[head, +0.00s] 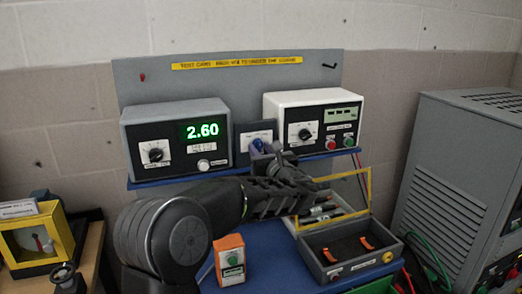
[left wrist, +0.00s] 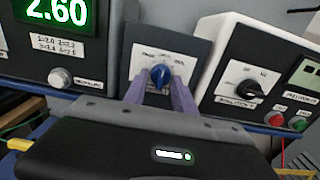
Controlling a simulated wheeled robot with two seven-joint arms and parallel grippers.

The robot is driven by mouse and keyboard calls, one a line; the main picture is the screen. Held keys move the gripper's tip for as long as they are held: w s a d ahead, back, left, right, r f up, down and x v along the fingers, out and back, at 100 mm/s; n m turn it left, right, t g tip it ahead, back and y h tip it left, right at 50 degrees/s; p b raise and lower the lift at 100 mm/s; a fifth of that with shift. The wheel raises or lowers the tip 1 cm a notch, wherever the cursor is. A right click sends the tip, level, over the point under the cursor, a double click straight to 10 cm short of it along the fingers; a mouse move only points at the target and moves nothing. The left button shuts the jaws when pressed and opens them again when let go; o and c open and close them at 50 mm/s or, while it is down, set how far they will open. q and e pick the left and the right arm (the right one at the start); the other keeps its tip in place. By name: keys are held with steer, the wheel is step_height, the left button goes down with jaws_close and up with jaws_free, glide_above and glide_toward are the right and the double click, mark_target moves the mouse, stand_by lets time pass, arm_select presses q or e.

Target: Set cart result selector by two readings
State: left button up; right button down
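The result selector is a blue knob (head: 258,145) on a small dark panel between two meters on the cart. It also shows in the left wrist view (left wrist: 160,76), with its pointer close to upright. My left gripper (head: 268,154) reaches up to this panel. In the left wrist view its two fingers (left wrist: 159,88) stand apart, one on each side of the knob; contact is not clear. The left meter (head: 176,138) reads 2.60 in green digits. The right meter (head: 314,121) has a grey display, too small to read. My right gripper is not in view.
An open case (head: 345,262) with a yellow-edged lid sits on the blue cart at the right. An orange device (head: 230,257) stands left of it. A large grey cabinet (head: 450,185) bounds the right. A yellow-framed instrument (head: 35,243) stands on the left table.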

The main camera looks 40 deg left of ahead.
arm_select(q)
jaws_close()
steer(key=shift+f+n+b, duration=0.1)
steer(key=shift+n+b, duration=0.2)
steer(key=shift+b, duration=0.4)
steer(key=shift+w+d+n+b, duration=0.1)
steer(key=shift+w+n+b, duration=0.05)
steer(key=shift+n+b, duration=5)
steer(key=shift+m+b, duration=0.8)
steer(key=shift+m, duration=0.05)
steer(key=shift+o, duration=2)
jaws_free()
steer(key=shift+r, duration=0.2)
steer(key=shift+d, duration=0.1)
